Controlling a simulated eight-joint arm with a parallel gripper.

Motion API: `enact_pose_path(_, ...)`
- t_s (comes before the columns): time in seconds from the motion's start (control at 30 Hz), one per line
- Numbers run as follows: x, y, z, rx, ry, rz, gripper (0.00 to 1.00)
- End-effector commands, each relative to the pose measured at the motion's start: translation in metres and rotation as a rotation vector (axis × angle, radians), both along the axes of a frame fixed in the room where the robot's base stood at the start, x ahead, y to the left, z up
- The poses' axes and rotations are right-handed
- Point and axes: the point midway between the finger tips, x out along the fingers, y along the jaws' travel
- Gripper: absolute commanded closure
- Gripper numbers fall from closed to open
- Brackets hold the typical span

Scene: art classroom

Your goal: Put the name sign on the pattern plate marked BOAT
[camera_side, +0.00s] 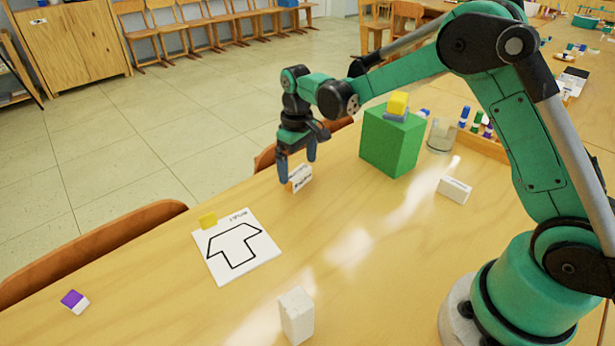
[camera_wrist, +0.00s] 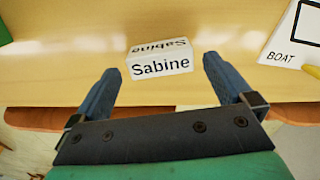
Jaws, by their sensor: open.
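The name sign (camera_side: 301,179) is a small white block reading "Sabine"; it stands on the table near the far edge. In the wrist view the name sign (camera_wrist: 160,64) is ahead of and between my fingertips. My gripper (camera_side: 298,168) is open just above and around the sign in the side view, pointing down. In the wrist view my gripper (camera_wrist: 162,66) shows both blue fingers apart with nothing held. The white pattern plate (camera_side: 222,262) has a black outline and lies left of the sign. In the wrist view the plate (camera_wrist: 290,38) reads BOAT and is partly cut off.
A green box (camera_side: 391,142) with a yellow block (camera_side: 398,102) on top stands right of my gripper. A white block (camera_side: 297,316), a white eraser-like block (camera_side: 454,189), a purple-white block (camera_side: 75,301) and a glass (camera_side: 441,135) stand apart.

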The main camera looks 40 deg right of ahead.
Motion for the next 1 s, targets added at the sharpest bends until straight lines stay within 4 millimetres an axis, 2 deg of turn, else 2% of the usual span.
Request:
enact_pose_path(0.2, 0.000, 0.000, -0.025, -0.001, -0.002, 0.000, 0.00)
enact_pose_path(0.5, 0.000, 0.000, -0.029, -0.001, -0.002, 0.000, 0.00)
enact_pose_path(0.7, 0.000, 0.000, -0.028, -0.001, -0.002, 0.000, 0.57)
enact_pose_path(0.8, 0.000, 0.000, -0.029, -0.001, -0.002, 0.000, 0.77)
enact_pose_path(1.0, 0.000, 0.000, -0.027, -0.001, -0.002, -0.001, 0.78)
